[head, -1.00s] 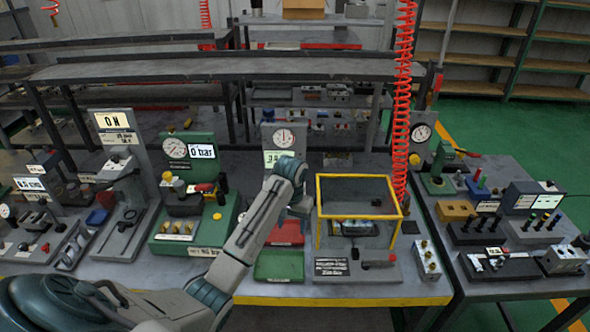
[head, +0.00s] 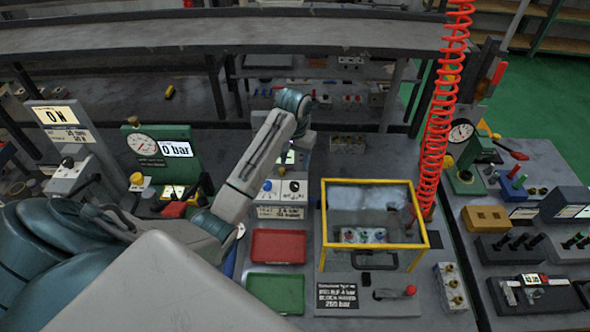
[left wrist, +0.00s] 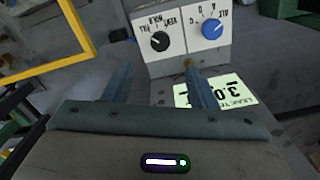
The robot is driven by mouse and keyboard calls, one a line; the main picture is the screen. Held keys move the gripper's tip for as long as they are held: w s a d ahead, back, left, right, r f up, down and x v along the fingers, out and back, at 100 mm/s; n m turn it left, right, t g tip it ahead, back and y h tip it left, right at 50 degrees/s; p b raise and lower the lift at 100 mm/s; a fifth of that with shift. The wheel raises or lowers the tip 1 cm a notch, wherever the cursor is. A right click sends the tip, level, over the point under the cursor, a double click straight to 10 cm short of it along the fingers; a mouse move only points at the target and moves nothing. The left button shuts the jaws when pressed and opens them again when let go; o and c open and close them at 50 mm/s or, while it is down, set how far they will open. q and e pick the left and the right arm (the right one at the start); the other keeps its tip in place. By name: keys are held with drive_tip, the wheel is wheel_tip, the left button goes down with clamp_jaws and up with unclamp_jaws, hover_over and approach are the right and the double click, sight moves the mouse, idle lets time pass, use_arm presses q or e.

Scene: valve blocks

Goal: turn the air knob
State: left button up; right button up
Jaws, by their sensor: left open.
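A white panel with two knobs shows in the left wrist view, its lettering upside down. The blue knob (left wrist: 212,29) is on the right of it, by a label that seems to read AIR. The black knob (left wrist: 160,42) is on the left, by the words HOLD, VENT and FILL. In the head view the blue knob (head: 267,186) is left of the black one (head: 294,187). My left gripper (left wrist: 157,80) is open and empty, its fingers apart from both knobs. In the head view its fingers are hidden behind my arm. My right gripper is not in view.
A yellow-framed guard box (head: 420,246) stands right of the panel. A red tray (head: 278,246) and a green tray (head: 275,290) lie in front. A green gauge block (head: 135,158) stands left. A red coiled hose (head: 447,80) hangs at the right. A lit display (left wrist: 222,92) is beside the fingers.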

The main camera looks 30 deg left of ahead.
sight(294, 185)
use_arm(q)
wheel_tip(294, 185, down, 3)
drive_tip(key=b, duration=0.3)
drive_tip(key=shift+s, duration=0.1)
wheel_tip(294, 185, down, 6)
drive_tip(key=p, duration=0.3)
drive_tip(key=shift+f, duration=0.8)
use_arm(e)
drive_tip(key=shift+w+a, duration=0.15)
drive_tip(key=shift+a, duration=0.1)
use_arm(q)
drive_tip(key=c, duration=1)
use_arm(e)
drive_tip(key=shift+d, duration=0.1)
